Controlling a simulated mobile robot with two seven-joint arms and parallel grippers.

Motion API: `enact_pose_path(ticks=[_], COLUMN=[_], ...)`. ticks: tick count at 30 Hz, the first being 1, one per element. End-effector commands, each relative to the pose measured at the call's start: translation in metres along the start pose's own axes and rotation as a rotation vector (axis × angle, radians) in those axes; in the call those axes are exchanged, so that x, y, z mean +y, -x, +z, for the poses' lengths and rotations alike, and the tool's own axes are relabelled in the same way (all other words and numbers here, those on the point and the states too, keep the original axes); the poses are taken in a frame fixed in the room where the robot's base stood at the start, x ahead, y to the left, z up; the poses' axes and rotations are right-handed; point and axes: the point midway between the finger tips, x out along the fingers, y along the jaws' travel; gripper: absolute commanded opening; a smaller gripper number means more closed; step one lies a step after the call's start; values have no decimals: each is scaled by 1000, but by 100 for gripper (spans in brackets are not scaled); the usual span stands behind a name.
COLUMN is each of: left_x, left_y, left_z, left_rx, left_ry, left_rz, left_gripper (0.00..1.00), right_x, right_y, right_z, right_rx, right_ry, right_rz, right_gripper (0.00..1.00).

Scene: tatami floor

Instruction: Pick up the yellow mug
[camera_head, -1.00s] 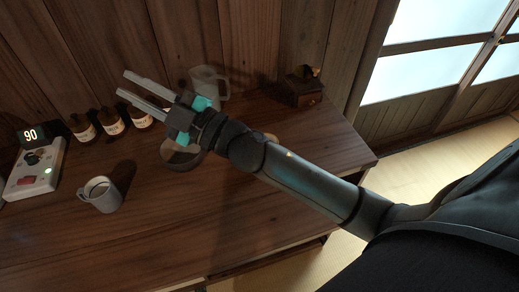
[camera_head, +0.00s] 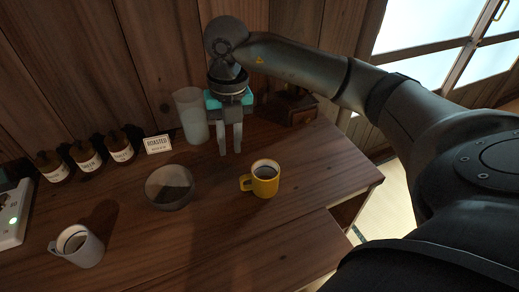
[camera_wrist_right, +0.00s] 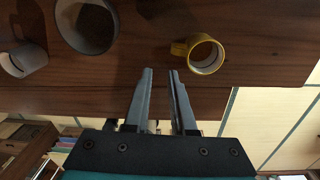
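The yellow mug (camera_head: 265,181) stands upright on the wooden counter, right of the bowl, with its handle toward the left. Its inside looks dark in the head view. In the right wrist view the mug (camera_wrist_right: 220,58) is beyond the fingertips, slightly to their right. My right gripper (camera_head: 231,153) points down, behind and left of the mug, apart from it. Its two fingers (camera_wrist_right: 161,72) are parted with nothing between them. My left gripper is not in view.
A round bowl (camera_head: 149,190) and a grey-white mug (camera_head: 85,252) stand to the left. A pale pitcher (camera_head: 190,118), a small label card (camera_head: 158,144), several bottles (camera_head: 88,157) and a wooden grinder (camera_head: 293,108) line the back. The counter (camera_head: 215,235) is clear in front of the yellow mug.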

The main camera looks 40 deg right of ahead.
Motion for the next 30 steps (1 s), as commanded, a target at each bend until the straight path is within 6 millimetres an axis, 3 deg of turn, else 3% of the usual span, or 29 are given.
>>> enact_pose_path(ticks=[5,12,18,26,30], left_x=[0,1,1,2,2], left_y=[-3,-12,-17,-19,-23], left_z=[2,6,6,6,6], left_rx=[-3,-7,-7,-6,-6], left_ry=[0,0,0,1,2], left_rz=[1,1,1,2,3], left_gripper=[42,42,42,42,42], right_x=[-18,-21,-23,-23,-25], right_y=[-6,-56,-88,-102,-120], right_z=[6,5,7,6,3], right_rx=[-18,-14,-18,-17,-16], right_ry=[-35,-34,-33,-32,-32], right_rz=[-70,-70,-67,-66,-66], right_gripper=[24,24,24,24,24])
